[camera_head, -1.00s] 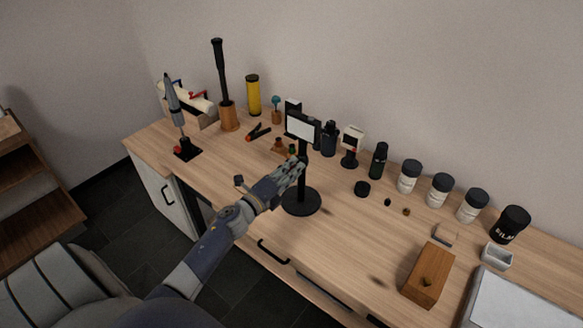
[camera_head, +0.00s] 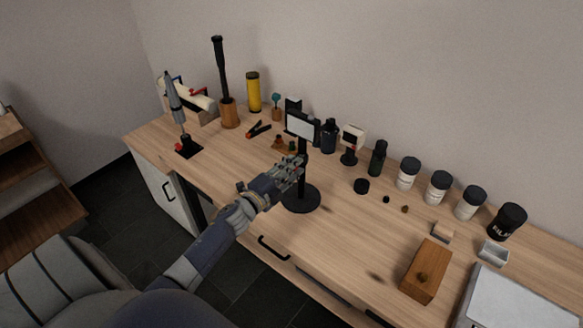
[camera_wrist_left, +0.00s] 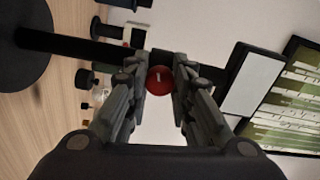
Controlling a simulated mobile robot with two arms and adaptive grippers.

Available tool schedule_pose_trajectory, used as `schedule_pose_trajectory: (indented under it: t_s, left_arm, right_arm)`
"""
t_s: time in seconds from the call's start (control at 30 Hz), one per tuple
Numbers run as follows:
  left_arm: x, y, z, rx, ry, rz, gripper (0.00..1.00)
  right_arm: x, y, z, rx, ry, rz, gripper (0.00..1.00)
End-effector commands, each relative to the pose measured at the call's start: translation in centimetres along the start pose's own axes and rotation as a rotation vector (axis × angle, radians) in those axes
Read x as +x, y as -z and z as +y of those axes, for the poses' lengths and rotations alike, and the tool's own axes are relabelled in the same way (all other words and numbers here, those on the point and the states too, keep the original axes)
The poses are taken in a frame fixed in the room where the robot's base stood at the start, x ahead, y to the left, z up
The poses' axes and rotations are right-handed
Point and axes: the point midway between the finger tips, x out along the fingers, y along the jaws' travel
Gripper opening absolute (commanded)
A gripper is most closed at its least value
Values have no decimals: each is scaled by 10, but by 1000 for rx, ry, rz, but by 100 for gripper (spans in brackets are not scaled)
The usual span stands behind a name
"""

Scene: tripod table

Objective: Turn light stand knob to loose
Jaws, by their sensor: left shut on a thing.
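The light stand (camera_head: 302,197) is black, with a round base, an upright post and a white rectangular light panel (camera_head: 300,126) on top. It stands upright near the front edge of the workbench. My left gripper (camera_head: 297,163) is at the post, below the panel. In the left wrist view the red knob (camera_wrist_left: 159,80), with a pale mark on it, sits between the fingertips of my left gripper (camera_wrist_left: 160,85), which is shut on it. In the head view the knob is hidden by the gripper. My right gripper is not in view.
Several dark-lidded white jars (camera_head: 439,187) stand along the back right. A soldering-iron-like tool (camera_head: 177,100) stands at the left.

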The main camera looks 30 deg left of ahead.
Motion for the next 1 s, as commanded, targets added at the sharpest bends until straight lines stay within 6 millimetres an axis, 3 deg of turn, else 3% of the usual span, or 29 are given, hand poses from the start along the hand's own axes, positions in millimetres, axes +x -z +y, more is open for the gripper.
schedule_pose_trajectory:
  t_s: [0.27, 0.3, 0.37, 0.4, 0.77, 1.0]
  left_arm:
    - [0, 0, 1, 1, -2, -1, 0]
    - [0, 0, 1, 1, -2, -1, 28]
    - [0, 0, 1, 1, -2, -1, 42]
    - [0, 0, 1, 1, -1, -1, 44]
    - [-3, 0, 1, 1, -2, 0, 44]
    - [-33, 0, 2, 2, -4, -1, 44]
  right_arm:
    - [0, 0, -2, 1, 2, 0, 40]
    - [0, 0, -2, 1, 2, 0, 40]
    - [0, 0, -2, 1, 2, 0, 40]
    - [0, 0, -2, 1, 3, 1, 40]
    - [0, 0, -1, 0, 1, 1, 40]
    - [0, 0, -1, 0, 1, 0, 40]
